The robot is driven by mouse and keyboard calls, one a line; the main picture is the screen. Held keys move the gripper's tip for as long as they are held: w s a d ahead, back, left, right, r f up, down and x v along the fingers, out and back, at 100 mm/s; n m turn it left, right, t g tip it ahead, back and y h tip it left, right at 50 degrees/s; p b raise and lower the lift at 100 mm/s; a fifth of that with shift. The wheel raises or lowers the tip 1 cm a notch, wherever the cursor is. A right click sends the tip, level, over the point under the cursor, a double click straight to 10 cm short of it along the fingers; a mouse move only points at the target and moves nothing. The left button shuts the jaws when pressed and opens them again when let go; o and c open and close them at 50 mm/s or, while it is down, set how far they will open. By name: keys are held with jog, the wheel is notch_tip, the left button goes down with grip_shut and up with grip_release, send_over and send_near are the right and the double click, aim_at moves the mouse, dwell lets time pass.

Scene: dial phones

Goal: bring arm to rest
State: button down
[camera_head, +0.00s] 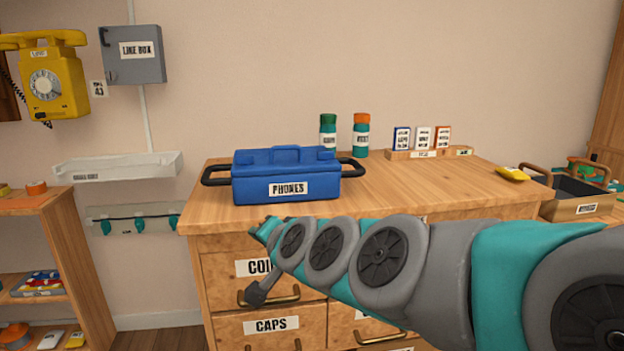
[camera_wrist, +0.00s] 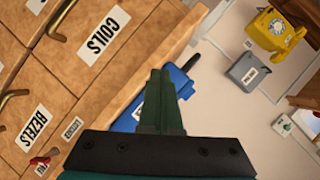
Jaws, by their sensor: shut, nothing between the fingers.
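My arm reaches in from the right in the head view, across the front of the wooden drawer cabinet (camera_head: 430,185). My gripper (camera_head: 262,228) is at the arm's far end, in front of the cabinet's top edge and just below the blue PHONES box (camera_head: 288,172). In the wrist view my gripper (camera_wrist: 160,78) shows its two dark green fingers together, with nothing between them. The blue box (camera_wrist: 182,82) is partly hidden behind the fingers there. The COILS drawer (camera_wrist: 95,35) lies to the left of the fingers.
A yellow dial phone (camera_head: 48,82) and the grey line box (camera_head: 133,55) are on the wall. A white wall shelf (camera_head: 118,166) is left of the cabinet. Two bottles (camera_head: 361,136) and a card rack (camera_head: 428,154) stand at the back. A dark crate (camera_head: 575,197) is at right.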

jog(key=s+d+f+n+g+h, duration=0.3)
jog(key=s+d+f+g, duration=0.2)
jog(key=s+d+f, duration=0.5)
jog(key=s+d+f+n+g+h, duration=0.2)
jog(key=s+d+f+g, duration=0.4)
jog(key=s+f, duration=0.4)
jog(key=s+d+g+h, duration=0.2)
jog(key=s+d, duration=0.6)
jog(key=s, duration=0.4)
jog(key=shift+s+d+f+g, duration=0.3)
jog(key=shift+f+g, duration=0.1)
jog(key=shift+f, duration=0.05)
